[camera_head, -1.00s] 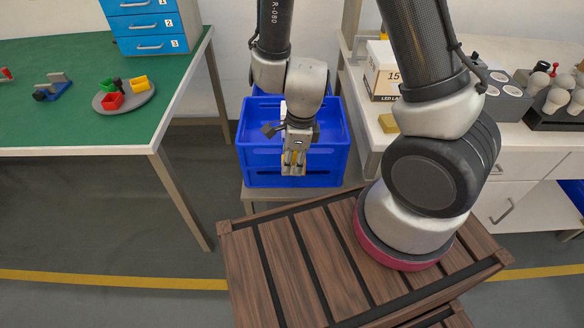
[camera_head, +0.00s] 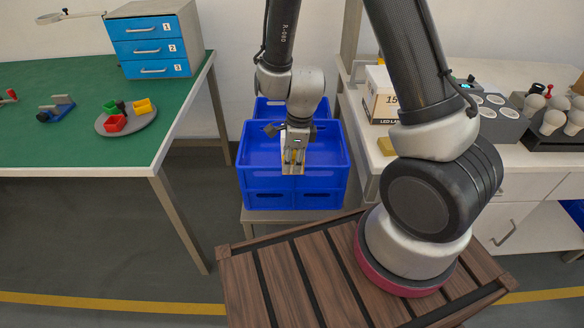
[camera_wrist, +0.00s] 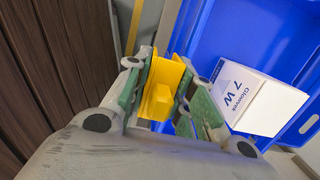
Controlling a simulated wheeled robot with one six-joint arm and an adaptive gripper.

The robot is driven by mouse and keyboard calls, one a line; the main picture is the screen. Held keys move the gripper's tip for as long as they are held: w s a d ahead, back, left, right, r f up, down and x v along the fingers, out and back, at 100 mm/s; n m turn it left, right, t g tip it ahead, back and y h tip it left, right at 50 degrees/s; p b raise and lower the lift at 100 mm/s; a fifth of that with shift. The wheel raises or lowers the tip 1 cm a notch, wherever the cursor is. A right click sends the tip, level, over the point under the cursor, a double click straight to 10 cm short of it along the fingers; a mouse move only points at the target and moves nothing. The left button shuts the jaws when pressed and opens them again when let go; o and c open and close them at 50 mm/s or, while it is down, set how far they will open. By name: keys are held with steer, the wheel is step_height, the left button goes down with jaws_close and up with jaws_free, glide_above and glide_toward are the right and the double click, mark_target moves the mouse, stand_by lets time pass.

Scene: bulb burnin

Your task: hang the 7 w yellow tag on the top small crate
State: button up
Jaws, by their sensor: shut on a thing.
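My gripper (camera_head: 292,168) is shut on the yellow tag (camera_wrist: 160,92), which sits between the fingertips in the wrist view. In the head view only a little yellow shows between the fingers. The top small crate (camera_head: 261,182) is blue, open-topped, and stacked on another blue crate (camera_head: 256,202). Any print on the tag is hidden.
A white box marked 7 W (camera_wrist: 246,97) is inside the blue crate. Another blue crate (camera_head: 266,106) stands behind. A green-topped table (camera_head: 60,142) is on the left, and a white counter with bulbs (camera_head: 552,121) and a lamp carton (camera_head: 379,97) on the right.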

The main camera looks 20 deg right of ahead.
steer(key=shift+w+d, duration=0.25)
steer(key=shift+w, duration=0.5)
steer(key=shift+w+d, duration=0.25)
steer(key=shift+w, duration=0.45)
steer(key=shift+w+d+f, duration=0.1)
steer(key=shift+w+f, duration=0.05)
steer(key=shift+w, duration=0.05)
steer(key=shift+f, duration=2.65)
steer(key=o, duration=0.9)
